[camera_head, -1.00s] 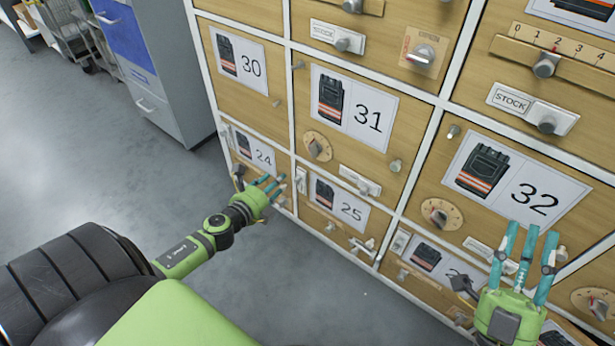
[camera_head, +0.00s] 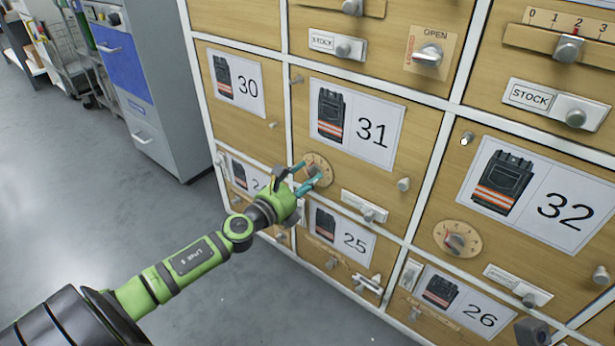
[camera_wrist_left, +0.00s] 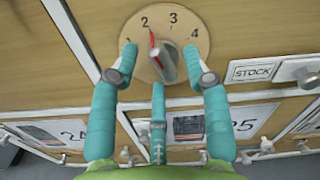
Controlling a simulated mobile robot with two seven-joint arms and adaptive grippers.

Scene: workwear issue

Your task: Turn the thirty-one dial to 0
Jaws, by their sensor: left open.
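The thirty-one dial (camera_head: 322,163) is a round wooden disc with a grey knob, low on the left of the drawer marked 31. The left wrist view shows the dial face (camera_wrist_left: 178,18) close up, with 2, 3 and 4 readable; I cannot see 0. The red mark by its knob (camera_wrist_left: 166,65) points at about 2. My left gripper (camera_head: 306,178) is open in front of the dial. In the wrist view its fingers (camera_wrist_left: 160,58) spread around the knob, one on each side and one below; I cannot tell if they touch it. My right gripper is out of view.
The drawer 31 label (camera_head: 357,124) is above the dial, and a stock plate (camera_head: 364,206) with a knob is to its lower right. A similar dial (camera_head: 457,239) is on drawer 32. Grey floor (camera_head: 130,220) is clear at the left.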

